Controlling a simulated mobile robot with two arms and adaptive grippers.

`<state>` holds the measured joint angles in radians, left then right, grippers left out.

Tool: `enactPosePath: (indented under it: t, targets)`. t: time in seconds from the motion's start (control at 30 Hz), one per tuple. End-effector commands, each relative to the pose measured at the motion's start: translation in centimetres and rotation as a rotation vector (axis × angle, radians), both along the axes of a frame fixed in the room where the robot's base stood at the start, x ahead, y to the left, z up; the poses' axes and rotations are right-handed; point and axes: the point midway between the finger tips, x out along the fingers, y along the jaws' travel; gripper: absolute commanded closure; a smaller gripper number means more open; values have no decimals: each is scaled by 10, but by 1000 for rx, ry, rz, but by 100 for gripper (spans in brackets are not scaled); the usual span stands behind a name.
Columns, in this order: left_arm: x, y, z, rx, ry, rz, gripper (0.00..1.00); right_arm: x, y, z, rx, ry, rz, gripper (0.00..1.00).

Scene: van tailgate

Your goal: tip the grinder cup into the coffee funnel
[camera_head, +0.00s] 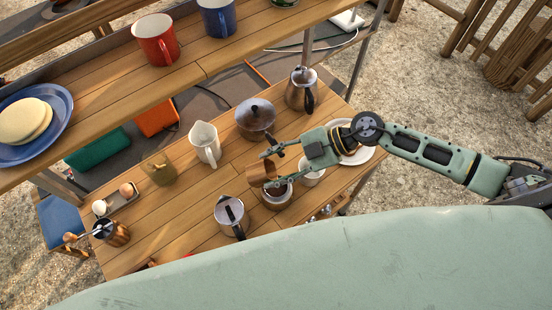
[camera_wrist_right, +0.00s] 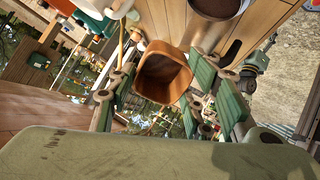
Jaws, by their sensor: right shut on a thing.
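The brown wooden grinder cup (camera_head: 261,173) is held in my right gripper (camera_head: 272,166), whose fingers are shut on it. The cup is tilted, close above the left rim of the coffee funnel (camera_head: 277,196). The funnel sits in a round metal pot base on the lower wooden shelf, with dark contents inside. In the right wrist view the cup (camera_wrist_right: 163,75) shows its open mouth between the fingers, its inside brown with no clear grounds. The round vessel with dark brown contents (camera_wrist_right: 217,8) shows at the top there. My left gripper is not in view.
A moka pot top (camera_head: 231,215) stands left of the funnel, a white cup (camera_head: 312,171) to its right. A lidded pan (camera_head: 255,118), white jug (camera_head: 205,143) and kettle (camera_head: 301,90) stand behind. The grinder (camera_head: 112,231) is at front left. An upper shelf holds mugs.

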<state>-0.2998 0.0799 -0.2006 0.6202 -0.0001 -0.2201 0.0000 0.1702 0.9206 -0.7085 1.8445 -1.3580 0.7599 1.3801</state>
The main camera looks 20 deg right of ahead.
Motion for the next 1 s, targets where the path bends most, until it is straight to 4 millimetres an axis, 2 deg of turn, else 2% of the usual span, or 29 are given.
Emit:
enactPosePath:
  t: [0.03,0.27,0.37,1.0]
  targets:
    - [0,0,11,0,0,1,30,0,1,7,-14,2,2,81]
    - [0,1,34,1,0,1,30,1,3,11,-89,14,-1,81]
    - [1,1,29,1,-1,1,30,2,6,9,-153,20,9,81]
    - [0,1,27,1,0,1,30,5,21,37,-744,124,1,81]
